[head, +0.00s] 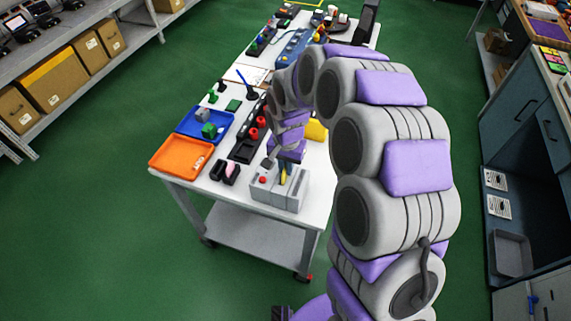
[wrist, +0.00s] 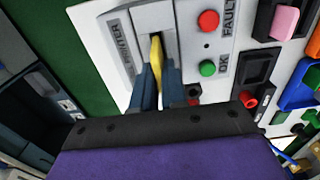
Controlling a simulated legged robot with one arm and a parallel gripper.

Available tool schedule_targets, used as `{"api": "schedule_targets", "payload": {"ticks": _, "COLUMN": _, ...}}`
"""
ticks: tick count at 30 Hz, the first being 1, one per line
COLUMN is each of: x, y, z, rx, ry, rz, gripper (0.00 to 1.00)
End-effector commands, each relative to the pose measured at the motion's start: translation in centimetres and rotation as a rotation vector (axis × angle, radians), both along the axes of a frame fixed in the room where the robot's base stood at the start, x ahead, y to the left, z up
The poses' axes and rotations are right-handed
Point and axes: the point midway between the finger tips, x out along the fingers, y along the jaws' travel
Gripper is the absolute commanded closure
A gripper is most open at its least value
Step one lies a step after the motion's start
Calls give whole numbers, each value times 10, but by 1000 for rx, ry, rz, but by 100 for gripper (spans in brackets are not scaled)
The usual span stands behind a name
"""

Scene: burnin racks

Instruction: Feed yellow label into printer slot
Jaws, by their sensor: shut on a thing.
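The printer (head: 277,190) is a light grey box at the near end of the white table. In the wrist view the printer (wrist: 118,45) shows PRINTER lettering, a dark slot, a red FAULT button and a green OK button. The yellow label (wrist: 156,55) is a thin strip between my gripper's fingertips (wrist: 154,78). Its far end reaches to the dark slot; I cannot tell how deep it goes. In the head view my gripper (head: 284,168) is above the printer, shut on the yellow label (head: 283,177), which is partly hidden.
An orange tray (head: 163,172) and a blue tray (head: 186,134) lie left of the printer. A black holder with a pink block (head: 231,170) is beside it. A black strip with red knobs (head: 246,153) lies behind. Shelves stand left, a dark cabinet right, with green floor between.

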Motion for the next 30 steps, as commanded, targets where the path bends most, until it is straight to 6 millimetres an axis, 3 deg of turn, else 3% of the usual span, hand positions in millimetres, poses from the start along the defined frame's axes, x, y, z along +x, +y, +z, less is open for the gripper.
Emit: {"api": "schedule_targets", "payload": {"ticks": 30, "x": 0, "y": 0, "z": -19, "rx": -1, "ry": 1, "rz": 0, "gripper": 100}}
